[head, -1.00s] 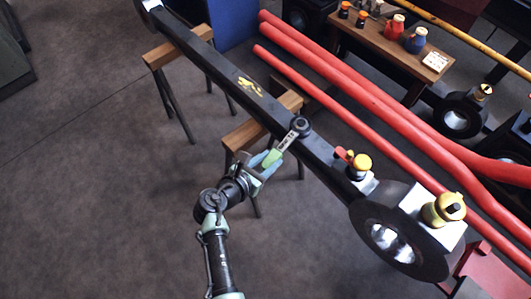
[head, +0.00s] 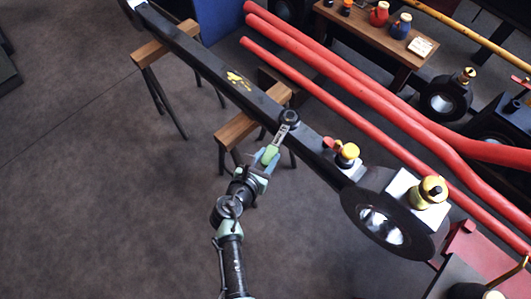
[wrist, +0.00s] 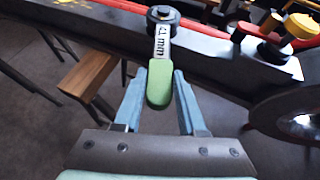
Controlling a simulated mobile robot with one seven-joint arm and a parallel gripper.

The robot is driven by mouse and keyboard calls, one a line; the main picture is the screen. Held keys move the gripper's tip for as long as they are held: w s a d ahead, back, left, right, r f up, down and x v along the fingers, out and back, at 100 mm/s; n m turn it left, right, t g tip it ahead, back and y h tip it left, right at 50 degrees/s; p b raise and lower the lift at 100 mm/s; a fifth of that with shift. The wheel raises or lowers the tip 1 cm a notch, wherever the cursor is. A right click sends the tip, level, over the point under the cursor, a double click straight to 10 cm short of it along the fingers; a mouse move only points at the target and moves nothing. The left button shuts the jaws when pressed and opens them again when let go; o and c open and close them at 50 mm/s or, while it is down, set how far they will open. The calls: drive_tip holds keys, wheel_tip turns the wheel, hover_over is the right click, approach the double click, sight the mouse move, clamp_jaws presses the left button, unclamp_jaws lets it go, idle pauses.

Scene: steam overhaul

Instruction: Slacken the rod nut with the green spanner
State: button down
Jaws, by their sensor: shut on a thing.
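The green spanner (head: 284,131) has a pale marked shank and a green handle (wrist: 158,88). Its dark head sits around the rod nut (wrist: 162,12) on the side of the long black rod (head: 215,68); the nut's shape is mostly hidden by the head. My gripper (head: 268,158) is shut on the spanner's green handle, which lies between the two blue fingers in the wrist view (wrist: 159,80). The shank points from my gripper up to the nut.
The rod rests on wooden trestles (head: 238,130). Its big ringed end (head: 362,212) carries brass-topped cups (head: 347,152) at the right. Red pipes (head: 330,75) run behind. A small table (head: 350,22) with pots stands beyond. The floor at left is clear.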

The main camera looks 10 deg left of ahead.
drive_tip(key=shift+w+d+r, duration=0.1)
drive_tip(key=shift+r, duration=0.1)
drive_tip(key=shift+d+r+n+y+p, duration=0.15)
drive_tip(key=shift+d+n+y+p, duration=0.25)
drive_tip(key=shift+p, duration=0.4)
drive_tip(key=shift+s+d+f+n+y+p, duration=0.2)
drive_tip(key=shift+d+n+y+p, duration=0.15)
drive_tip(key=shift+d, duration=0.2)
drive_tip(key=shift+d+r, duration=0.1)
drive_tip(key=shift+s+d+n+t+y+p, duration=0.1)
drive_tip(key=shift+d+n+t+y+p, duration=0.2)
drive_tip(key=shift+d+n+y+p, duration=0.55)
drive_tip(key=shift+d+p, duration=0.1)
drive_tip(key=shift+p, duration=0.25)
